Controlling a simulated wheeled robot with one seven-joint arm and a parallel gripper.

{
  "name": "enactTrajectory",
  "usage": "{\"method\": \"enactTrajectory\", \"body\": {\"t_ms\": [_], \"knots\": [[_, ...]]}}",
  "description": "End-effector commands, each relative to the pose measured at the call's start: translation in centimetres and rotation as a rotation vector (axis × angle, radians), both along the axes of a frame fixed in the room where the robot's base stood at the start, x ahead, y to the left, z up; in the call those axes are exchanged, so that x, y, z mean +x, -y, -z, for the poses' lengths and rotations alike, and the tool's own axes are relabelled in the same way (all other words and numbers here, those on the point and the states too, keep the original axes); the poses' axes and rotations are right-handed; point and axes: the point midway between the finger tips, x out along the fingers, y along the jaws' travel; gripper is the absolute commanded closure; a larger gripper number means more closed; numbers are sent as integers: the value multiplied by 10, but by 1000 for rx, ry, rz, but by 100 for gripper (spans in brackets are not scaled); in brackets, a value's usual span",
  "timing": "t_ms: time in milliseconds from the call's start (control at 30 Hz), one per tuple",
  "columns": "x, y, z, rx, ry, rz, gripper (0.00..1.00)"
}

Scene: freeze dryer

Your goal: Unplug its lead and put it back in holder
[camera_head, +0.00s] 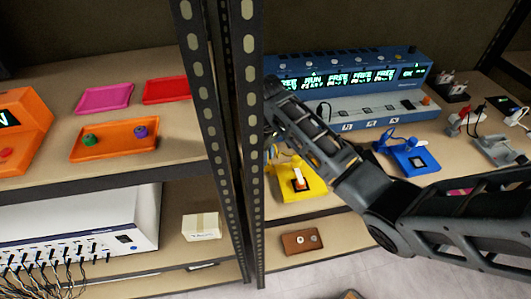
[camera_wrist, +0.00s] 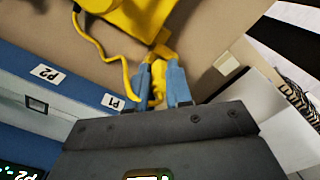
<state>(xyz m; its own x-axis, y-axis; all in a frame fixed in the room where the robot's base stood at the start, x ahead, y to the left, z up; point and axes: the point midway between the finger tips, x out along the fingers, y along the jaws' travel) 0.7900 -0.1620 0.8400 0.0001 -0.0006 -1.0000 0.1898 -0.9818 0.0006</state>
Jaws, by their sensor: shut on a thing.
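In the wrist view my gripper (camera_wrist: 161,75) has blue fingers shut on a yellow plug (camera_wrist: 158,88). The yellow lead (camera_wrist: 92,40) curves to the left of the plug, near the yellow unit (camera_wrist: 135,14) at the top. The plug is close to the unit's edge; whether it touches the unit or a holder I cannot tell. In the head view the yellow unit (camera_head: 312,184) stands on the shelf, below the blue machine (camera_head: 400,108) with its row of displays. My arm and the shelf post hide the gripper and plug there.
A perforated post (camera_head: 249,150) stands close left of my arm. A blue unit (camera_head: 413,157), a grey unit (camera_head: 497,150) and a black socket block (camera_head: 450,92) are to the right. Orange, pink and red trays (camera_head: 165,90) lie on the left shelf. A brown block (camera_head: 301,241) is below.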

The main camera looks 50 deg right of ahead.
Motion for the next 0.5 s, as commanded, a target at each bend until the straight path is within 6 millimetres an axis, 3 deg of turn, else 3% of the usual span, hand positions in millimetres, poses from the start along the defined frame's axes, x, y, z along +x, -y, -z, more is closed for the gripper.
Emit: {"method": "enactTrajectory", "body": {"t_ms": [467,500], "knots": [[0,-1,7,1,-1,-1,100],[-1,-1,7,1,-1,-1,78]]}}
